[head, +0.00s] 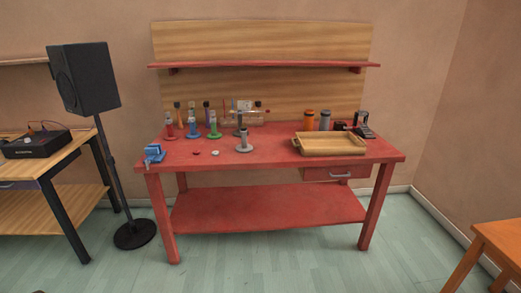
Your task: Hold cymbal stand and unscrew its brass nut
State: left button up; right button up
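A small grey upright piece with a wide round foot (244,146) stands near the middle of the red workbench (270,163). It may be the cymbal stand, but it is too small to be sure. I cannot make out a brass nut on it. A darker grey upright piece (239,122) stands just behind it. Neither of my grippers is in view.
Several coloured upright pieces, among them a green one (214,129), stand left of the grey piece. A blue vise (153,153) is at the bench's left end. A wooden tray (330,149) lies right. A black speaker (84,78) stands left. Floor in front is clear.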

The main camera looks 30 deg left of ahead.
aim_at(243, 148)
jog(key=z, duration=0.4)
jog(key=i, duration=1)
jog(key=z, duration=0.45)
jog(key=i, duration=1.3)
jog(key=u, duration=0.65)
jog(key=i, duration=0.7)
jog(key=u, duration=1.35)
jog(key=i, duration=0.6)
jog(key=u, duration=0.55)
